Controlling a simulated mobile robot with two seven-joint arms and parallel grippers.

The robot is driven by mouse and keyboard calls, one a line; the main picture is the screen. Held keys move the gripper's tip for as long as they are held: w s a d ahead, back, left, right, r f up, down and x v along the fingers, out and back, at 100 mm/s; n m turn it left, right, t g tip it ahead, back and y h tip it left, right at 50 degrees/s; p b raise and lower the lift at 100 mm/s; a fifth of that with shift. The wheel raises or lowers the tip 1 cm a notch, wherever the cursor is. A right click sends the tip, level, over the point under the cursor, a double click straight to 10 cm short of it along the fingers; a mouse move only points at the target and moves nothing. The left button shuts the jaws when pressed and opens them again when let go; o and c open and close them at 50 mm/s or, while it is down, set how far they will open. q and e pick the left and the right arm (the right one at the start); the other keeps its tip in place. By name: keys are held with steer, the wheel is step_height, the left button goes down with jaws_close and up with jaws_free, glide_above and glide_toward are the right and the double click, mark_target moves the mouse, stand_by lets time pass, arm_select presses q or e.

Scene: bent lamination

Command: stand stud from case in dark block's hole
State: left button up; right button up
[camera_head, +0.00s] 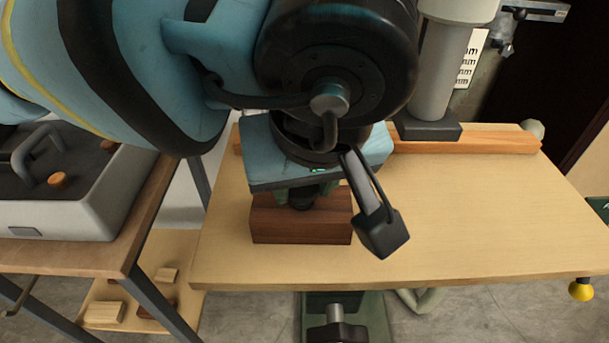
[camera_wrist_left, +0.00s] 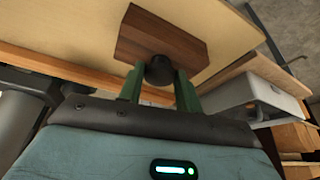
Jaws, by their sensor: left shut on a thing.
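The dark brown block (camera_head: 300,224) lies on the light wooden table, under my left gripper. It also shows in the left wrist view (camera_wrist_left: 145,40). My left gripper (camera_head: 301,194) points down over the block, with its green fingers (camera_wrist_left: 158,82) shut on a dark round stud (camera_wrist_left: 160,70). The stud's lower end and the block's hole are hidden, so I cannot tell whether the stud is in the hole or just above it. The case (camera_head: 75,222) is pale grey with a dark inside and stands on the side table at left. My right gripper is not in view.
The light wooden table (camera_head: 470,215) is clear to the right of the block. A wooden strip (camera_head: 465,146) and a grey column (camera_head: 440,75) stand along its back. Small wood pieces (camera_head: 105,312) lie on a low shelf at lower left.

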arm_select(q)
steer(key=o, duration=1)
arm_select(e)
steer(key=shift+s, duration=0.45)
arm_select(q)
steer(key=shift+o, duration=0.6)
steer(key=o, duration=0.3)
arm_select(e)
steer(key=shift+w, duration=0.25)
